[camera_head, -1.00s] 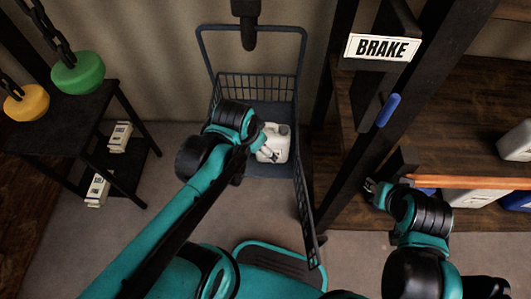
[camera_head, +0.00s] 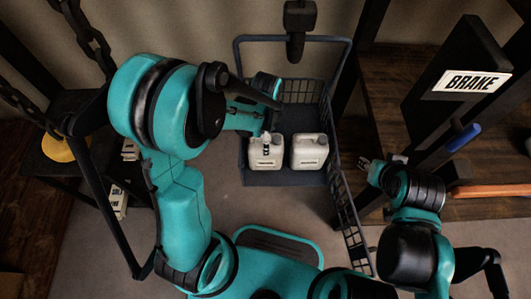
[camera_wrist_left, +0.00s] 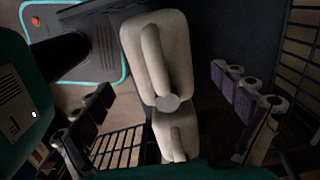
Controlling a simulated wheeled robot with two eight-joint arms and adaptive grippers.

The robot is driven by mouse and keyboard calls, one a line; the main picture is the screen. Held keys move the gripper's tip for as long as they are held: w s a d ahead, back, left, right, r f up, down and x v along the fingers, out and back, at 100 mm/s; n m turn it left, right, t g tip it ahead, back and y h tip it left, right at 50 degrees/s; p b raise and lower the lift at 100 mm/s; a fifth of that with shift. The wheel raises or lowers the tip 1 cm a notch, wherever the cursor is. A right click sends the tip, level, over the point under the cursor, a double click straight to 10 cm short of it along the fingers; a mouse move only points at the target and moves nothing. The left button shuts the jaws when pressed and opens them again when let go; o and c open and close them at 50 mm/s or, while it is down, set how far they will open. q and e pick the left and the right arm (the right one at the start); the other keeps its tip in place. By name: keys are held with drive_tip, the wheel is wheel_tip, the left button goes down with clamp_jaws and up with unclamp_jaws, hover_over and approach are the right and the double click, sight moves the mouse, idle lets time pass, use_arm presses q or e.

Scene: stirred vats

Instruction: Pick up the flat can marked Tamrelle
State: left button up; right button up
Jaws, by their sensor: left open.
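Two pale flat cans with handles stand side by side in the dark wire basket (camera_head: 345,205), a left can (camera_head: 264,158) and a right can (camera_head: 309,153). Each has a front label too small to read, so I cannot tell which is marked Tamrelle. My left gripper (camera_head: 267,140) is over the top of the left can in the head view. In the left wrist view it (camera_wrist_left: 165,88) is open, fingers apart on both sides of a can (camera_wrist_left: 177,50) with a round cap; a second can (camera_wrist_left: 178,138) shows below. My right gripper (camera_head: 374,168) is beside the shelf post; its jaws are unclear.
The basket has mesh sides and a tall handle frame (camera_head: 240,55) around the cans. Chains (camera_head: 92,40) hang at the left above a dark stand.

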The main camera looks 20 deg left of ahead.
use_arm(q)
wheel_tip(320, 180, down, 4)
drive_tip(key=shift+w+a+f+b, duration=0.1)
drive_tip(key=shift+a+f+b, duration=0.05)
drive_tip(key=shift+b, duration=0.85)
drive_tip(key=shift+c, duration=0.3)
drive_tip(key=c, duration=1.7)
